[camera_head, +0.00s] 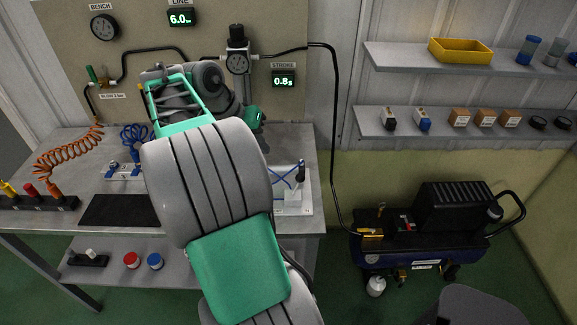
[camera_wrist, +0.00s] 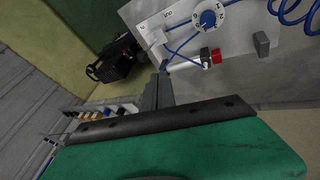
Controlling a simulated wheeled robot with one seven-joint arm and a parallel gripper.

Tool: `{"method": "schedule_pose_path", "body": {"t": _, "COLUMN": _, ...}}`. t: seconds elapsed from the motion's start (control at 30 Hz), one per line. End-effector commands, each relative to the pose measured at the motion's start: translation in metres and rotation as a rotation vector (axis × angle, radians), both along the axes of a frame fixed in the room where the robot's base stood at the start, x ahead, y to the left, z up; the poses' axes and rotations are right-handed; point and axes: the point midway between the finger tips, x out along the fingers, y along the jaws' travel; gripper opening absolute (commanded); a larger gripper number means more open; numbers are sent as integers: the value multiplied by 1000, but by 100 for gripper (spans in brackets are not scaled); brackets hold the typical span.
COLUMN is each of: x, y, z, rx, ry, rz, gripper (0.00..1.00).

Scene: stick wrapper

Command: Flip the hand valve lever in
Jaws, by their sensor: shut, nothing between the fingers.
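I cannot clearly single out the hand valve lever. In the wrist view a pale board (camera_wrist: 185,40) carries a round white dial with a blue centre (camera_wrist: 207,18), blue tubes, a small red block (camera_wrist: 216,56) and a grey block (camera_wrist: 261,44). In the head view the right part of a pale board (camera_head: 293,208) with blue tubes and a dark upright part (camera_head: 300,173) shows beside my arm; my arm hides what lies behind it. My gripper (camera_wrist: 160,90) is shut and empty, its dark fingers pointing toward the board's edge. I cannot make out the fingertips in the head view.
A blue coiled hose (camera_head: 136,135) and a dark mat (camera_head: 118,210) are on the bench left of my arm. A black hose (camera_head: 334,130) runs down to the compressor (camera_head: 420,240) at right. Shelves (camera_head: 470,65) with small items hang at upper right.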

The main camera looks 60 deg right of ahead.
Motion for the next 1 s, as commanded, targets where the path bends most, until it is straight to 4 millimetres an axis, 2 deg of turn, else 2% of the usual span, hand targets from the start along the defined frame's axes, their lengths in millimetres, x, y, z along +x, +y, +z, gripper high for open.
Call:
{"method": "schedule_pose_path", "body": {"t": 0.47, "x": -27, "y": -38, "z": -85, "rx": 2, "ry": 0, "rz": -2, "gripper": 0}}
{"method": "schedule_pose_path", "body": {"t": 0.6, "x": -48, "y": -43, "z": -91, "rx": 0, "ry": -3, "rz": -2, "gripper": 0}}
{"method": "schedule_pose_path", "body": {"t": 0.7, "x": -56, "y": -45, "z": -97, "rx": 0, "ry": -3, "rz": 1, "gripper": 0}}
{"method": "schedule_pose_path", "body": {"t": 1.0, "x": -59, "y": -46, "z": -100, "rx": -1, "ry": -3, "rz": 3, "gripper": 0}}
